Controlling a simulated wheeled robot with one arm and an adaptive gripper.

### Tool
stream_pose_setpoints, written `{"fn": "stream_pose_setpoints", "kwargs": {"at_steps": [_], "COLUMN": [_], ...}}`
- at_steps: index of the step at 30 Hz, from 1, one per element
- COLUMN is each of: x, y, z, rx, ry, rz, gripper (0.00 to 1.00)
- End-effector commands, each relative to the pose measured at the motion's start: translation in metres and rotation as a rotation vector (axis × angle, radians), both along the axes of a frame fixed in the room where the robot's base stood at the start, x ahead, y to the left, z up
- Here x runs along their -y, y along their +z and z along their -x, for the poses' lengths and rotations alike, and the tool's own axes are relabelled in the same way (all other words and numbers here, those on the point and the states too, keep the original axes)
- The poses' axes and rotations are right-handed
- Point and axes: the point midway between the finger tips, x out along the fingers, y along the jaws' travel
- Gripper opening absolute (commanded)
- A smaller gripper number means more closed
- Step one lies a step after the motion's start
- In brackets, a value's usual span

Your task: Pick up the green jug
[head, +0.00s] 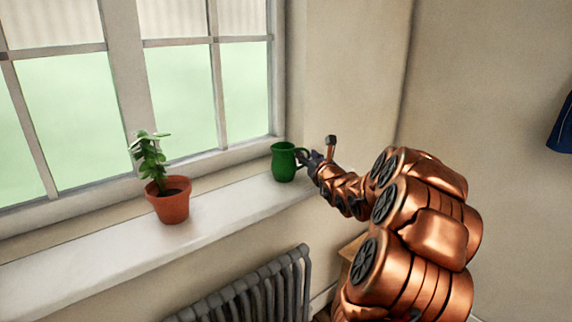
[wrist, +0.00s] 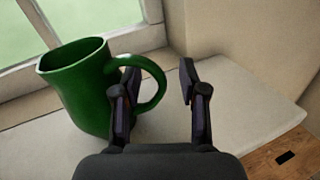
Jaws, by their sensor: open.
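The green jug (head: 284,163) stands upright at the right end of the white windowsill, close to the window frame. In the wrist view the jug (wrist: 80,90) fills the left side, with its handle (wrist: 158,88) toward my gripper. My gripper (wrist: 160,78) is open. Its left finger overlaps the handle in the picture, and its right finger is apart from the handle on the right. In the head view my gripper (head: 312,158) is just right of the jug, partly hidden by my arm. I cannot tell whether the left finger touches the handle.
A potted plant in a terracotta pot (head: 170,202) stands on the windowsill (head: 100,237) left of the jug. A dark radiator (head: 255,290) is below the sill. A wooden piece (wrist: 285,155) lies below the sill's right end. The wall is close behind.

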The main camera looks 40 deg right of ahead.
Motion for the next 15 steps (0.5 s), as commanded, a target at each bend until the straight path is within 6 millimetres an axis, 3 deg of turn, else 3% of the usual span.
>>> {"fn": "stream_pose_setpoints", "kwargs": {"at_steps": [3,15], "x": [0.0000,0.0000], "y": [-0.0002,-0.0002], "z": [0.0003,0.0004], "rx": [0.000,0.000], "ry": [0.000,0.000], "rz": [0.000,0.000], "gripper": [0.40,0.00]}}
